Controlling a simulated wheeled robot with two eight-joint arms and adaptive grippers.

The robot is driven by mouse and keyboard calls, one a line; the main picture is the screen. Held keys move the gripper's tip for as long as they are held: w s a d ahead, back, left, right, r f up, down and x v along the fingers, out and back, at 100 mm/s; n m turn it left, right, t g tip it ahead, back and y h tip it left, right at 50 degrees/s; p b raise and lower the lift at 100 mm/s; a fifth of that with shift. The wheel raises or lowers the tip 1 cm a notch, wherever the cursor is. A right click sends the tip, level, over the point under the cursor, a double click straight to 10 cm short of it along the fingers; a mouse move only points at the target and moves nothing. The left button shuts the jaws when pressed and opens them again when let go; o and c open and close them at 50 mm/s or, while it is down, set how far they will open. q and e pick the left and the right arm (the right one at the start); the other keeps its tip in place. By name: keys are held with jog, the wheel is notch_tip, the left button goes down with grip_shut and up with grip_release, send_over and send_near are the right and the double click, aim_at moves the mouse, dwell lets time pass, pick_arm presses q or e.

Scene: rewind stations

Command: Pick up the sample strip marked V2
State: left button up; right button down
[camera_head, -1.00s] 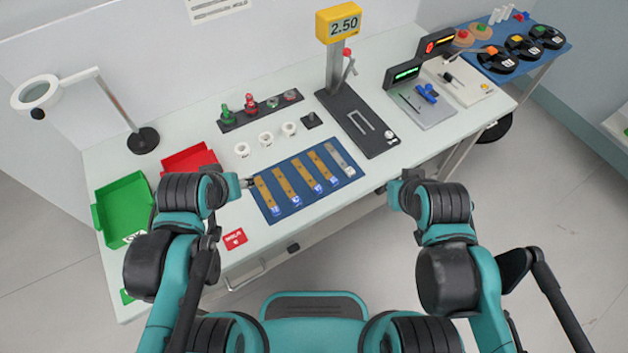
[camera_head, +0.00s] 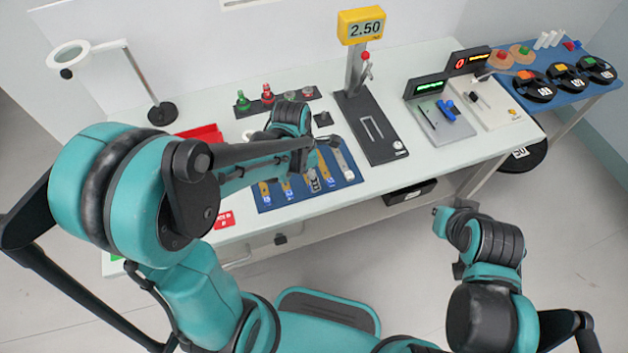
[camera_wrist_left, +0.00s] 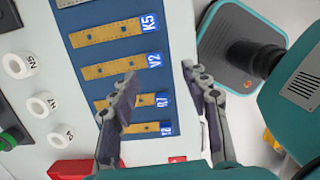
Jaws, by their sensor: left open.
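The sample strip marked V2 (camera_wrist_left: 118,67) is a gold strip with a blue label, lying flat on the blue mat (camera_wrist_left: 85,15) between the K5 strip (camera_wrist_left: 105,33) and another gold strip (camera_wrist_left: 130,101). In the head view my left gripper (camera_head: 313,180) is over the middle of the strip row and partly covers it. In the left wrist view its two fingers (camera_wrist_left: 160,76) are apart and empty, by the label end of V2. My right gripper (camera_head: 440,213) is off the table's front edge; its fingers are too small to read.
White marked rings (camera_wrist_left: 17,66) stand beside the mat. A red tray (camera_head: 203,133) lies behind my left arm. The yellow-topped display post (camera_head: 361,28) stands right of the mat. A red card (camera_head: 224,220) lies near the front edge.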

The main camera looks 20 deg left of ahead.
pick_arm(q)
jog(key=f+b, duration=0.1)
jog(key=f, duration=0.2)
jog(key=w+f+b, duration=0.1)
jog(key=f+b, duration=0.1)
jog(key=f, duration=0.1)
jog(key=shift+w+d+f, duration=0.15)
jog(key=shift+f, duration=0.05)
jog(key=shift+r, duration=0.1)
jog(key=shift+c, duration=1.3)
grip_shut()
